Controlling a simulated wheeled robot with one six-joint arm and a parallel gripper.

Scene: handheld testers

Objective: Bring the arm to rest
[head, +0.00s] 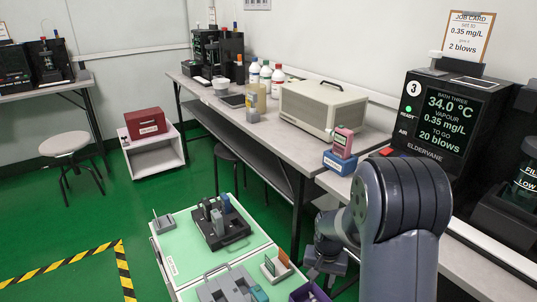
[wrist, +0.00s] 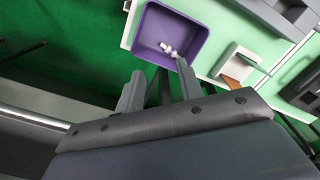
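My arm (head: 405,225) rises bent at the right front in the head view. Its wrist end hangs low beside the green-topped cart, and the fingertips cannot be made out there. In the wrist view my gripper (wrist: 157,72) has its two grey fingers apart, with nothing between them. Beyond the fingertips is a purple bin (wrist: 205,60) with small white pieces (wrist: 169,49) in it. I cannot tell how far the gripper is above it. The purple bin also shows at the bottom edge of the head view (head: 307,294).
The cart (head: 185,248) carries a black tray (head: 232,238), grey holders and a card holder (head: 276,268). Right of it, the bench (head: 360,181) bears a pink tester (head: 342,141) in a blue stand and a black bath unit (head: 450,115). Green floor is open at left.

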